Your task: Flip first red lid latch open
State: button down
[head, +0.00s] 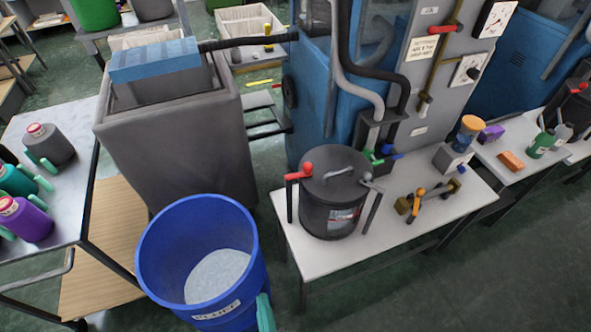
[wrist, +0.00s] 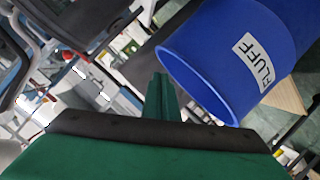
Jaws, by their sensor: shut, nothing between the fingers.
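A dark grey round pot (head: 332,215) stands on the white table, with its lid (head: 335,172) on. A red latch (head: 298,173) sits at the left of the lid's rim, above a dark upright bar. A grey latch (head: 367,179) sits at the right of the rim. My gripper shows in the wrist view as green fingers (wrist: 164,97), shut and empty. A green tip (head: 265,312) at the bottom of the head view looks like part of it, beside the blue bin and well apart from the pot. I cannot make out the pot surely in the wrist view.
The blue bin (head: 148,262) marked FLUFF stands left of the white table (head: 310,262); it is close in the wrist view (wrist: 215,60). Orange-and-brass fittings (head: 420,203) lie right of the pot. A blue machine (head: 310,95) stands behind. The floor at lower right is clear.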

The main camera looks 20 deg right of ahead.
jog(key=w+d+r+n+h, duration=0.1)
jog(key=w+d+n+h, duration=0.2)
jog(key=w, duration=0.7)
jog(key=n+g+h, duration=0.1)
jog(key=g+h, duration=0.1)
jog(key=h, duration=0.6)
send_near(296, 174)
notch_tip(296, 174, up, 2)
jog(key=shift+s+r, duration=0.1)
jog(key=x, duration=1)
jog(key=shift+a, duration=0.1)
